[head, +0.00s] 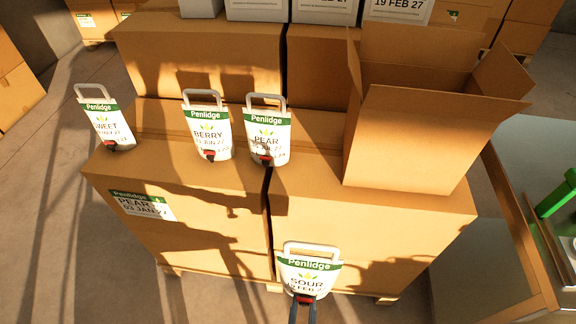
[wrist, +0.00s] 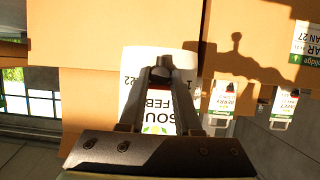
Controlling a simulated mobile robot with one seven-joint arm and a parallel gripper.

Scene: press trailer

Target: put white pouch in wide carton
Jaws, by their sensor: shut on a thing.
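A white pouch (head: 309,268) with a green Penlidge band, the word SOUR and a looped handle hangs upright in front of the stacked boxes. My gripper (head: 303,299) is shut on its lower end. In the wrist view the pouch (wrist: 133,88) appears upside down behind the closed fingers of my gripper (wrist: 163,70), which hide part of its label. The wide carton (head: 400,140) stands open on top of the right front box, its flaps spread. It is above and to the right of the held pouch. The carton's floor is hidden by its front wall.
Three similar pouches, SWEET (head: 104,120), BERRY (head: 208,128) and PEAR (head: 267,135), stand on the left boxes. Large closed boxes (head: 180,195) form the stack. Grey containers (head: 258,10) stand behind.

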